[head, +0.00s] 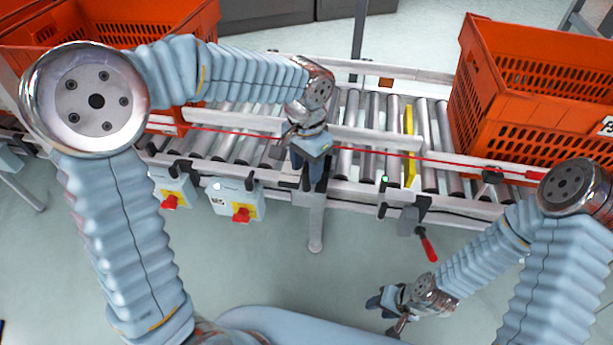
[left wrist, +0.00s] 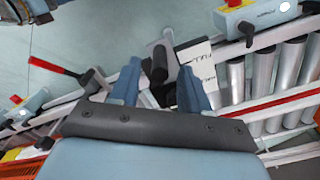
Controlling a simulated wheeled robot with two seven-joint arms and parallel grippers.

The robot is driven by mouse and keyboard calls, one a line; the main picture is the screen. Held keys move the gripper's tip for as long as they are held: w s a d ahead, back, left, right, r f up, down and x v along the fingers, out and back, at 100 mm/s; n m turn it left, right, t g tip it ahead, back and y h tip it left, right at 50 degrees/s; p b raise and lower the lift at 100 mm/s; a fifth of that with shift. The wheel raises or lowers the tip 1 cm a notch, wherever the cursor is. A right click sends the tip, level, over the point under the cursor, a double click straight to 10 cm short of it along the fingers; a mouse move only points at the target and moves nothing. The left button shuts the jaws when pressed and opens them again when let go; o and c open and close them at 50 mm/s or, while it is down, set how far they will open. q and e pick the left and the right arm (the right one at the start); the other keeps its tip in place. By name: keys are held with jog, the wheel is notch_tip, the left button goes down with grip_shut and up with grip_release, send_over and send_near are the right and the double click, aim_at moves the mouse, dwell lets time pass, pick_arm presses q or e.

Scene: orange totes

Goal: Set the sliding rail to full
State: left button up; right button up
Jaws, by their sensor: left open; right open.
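The pale guard rail (head: 440,165) runs along the near side of the roller conveyor, with a thin red line beside it. I cannot tell for sure which part slides. My left gripper (head: 310,168) is over the conveyor's near edge, pointing down. In the left wrist view its fingers (left wrist: 160,75) are open, with a dark knob (left wrist: 159,62) showing between them; contact cannot be told. A white label (left wrist: 199,58) with dark writing, not clearly legible, is beside the knob. In the head view my left gripper hides this spot. My right gripper (head: 392,308) is open and empty, low in front of the conveyor.
Orange totes stand at the right (head: 545,95) and far left (head: 105,18). Two switch boxes with red-and-yellow knobs (head: 240,212) hang on the near side. A red-handled lever (head: 427,244) hangs right of my left gripper. A yellow bar (head: 409,145) crosses the rollers. Floor in front is clear.

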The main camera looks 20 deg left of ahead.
aim_at(306, 177)
pick_arm(q)
jog(key=shift+f, duration=1.85)
grip_shut()
